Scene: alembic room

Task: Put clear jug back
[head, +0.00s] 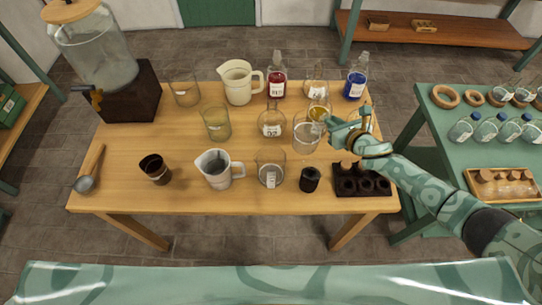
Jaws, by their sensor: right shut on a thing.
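A clear jug (306,134) is at the right middle of the wooden table. My right gripper (333,125) reaches in from the right and is shut at the jug's right side, where its handle would be; the fingers cover that part. The jug looks upright. I cannot tell whether its base touches the table. My left gripper is not in view.
On the wooden table (130,190) are a cream jug (238,84), a greyish jug (217,170), red (277,82) and blue (355,84) bottles, several glass vessels, a dark rack (361,183) and a large dispenser (98,55). A green table (432,160) stands right.

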